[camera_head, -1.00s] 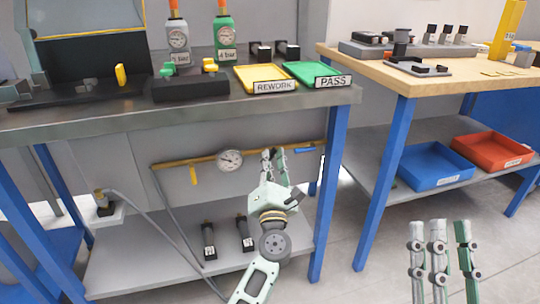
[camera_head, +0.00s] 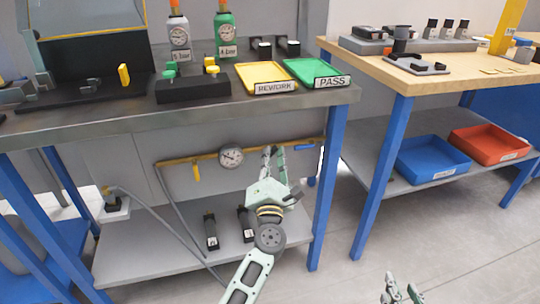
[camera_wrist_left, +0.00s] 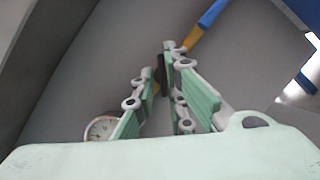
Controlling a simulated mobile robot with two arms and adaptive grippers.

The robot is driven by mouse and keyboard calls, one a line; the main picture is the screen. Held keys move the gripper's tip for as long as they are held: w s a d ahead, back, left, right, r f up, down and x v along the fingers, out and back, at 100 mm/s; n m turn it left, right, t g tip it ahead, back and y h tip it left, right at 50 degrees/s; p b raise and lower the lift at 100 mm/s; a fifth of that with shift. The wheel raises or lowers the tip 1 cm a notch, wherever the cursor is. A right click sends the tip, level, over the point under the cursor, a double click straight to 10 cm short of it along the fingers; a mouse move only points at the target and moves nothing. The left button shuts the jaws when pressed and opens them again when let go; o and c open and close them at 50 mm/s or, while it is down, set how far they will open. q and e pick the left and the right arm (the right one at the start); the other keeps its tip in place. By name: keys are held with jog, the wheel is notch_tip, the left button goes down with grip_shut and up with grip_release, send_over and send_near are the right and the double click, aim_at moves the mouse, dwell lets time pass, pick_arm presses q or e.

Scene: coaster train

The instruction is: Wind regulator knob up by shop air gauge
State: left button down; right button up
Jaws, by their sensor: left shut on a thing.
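The shop air gauge (camera_head: 231,157) is a round white dial on the brass pipe (camera_head: 185,161) under the left bench. It also shows in the left wrist view (camera_wrist_left: 100,127). My left gripper (camera_head: 273,152) is at the pipe, just right of the gauge. Its fingers are shut on a small dark piece (camera_wrist_left: 161,72), which I take to be the regulator knob; they hide most of it. The dial reading is too small to tell. My right gripper (camera_head: 401,287) is at the bottom edge, partly cut off, its fingertips apart and empty.
A blue handle (camera_head: 304,147) is at the pipe's right end, near a blue bench leg (camera_head: 329,190). A yellow lever (camera_head: 196,172) hangs left of the gauge. Black fittings (camera_head: 211,230) stand on the lower shelf (camera_head: 150,260). The yellow REWORK tray (camera_head: 268,65) is on the bench above.

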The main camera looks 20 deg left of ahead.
pick_arm(q)
jog(key=c, duration=1.8)
grip_release()
jog(key=v, duration=1.2)
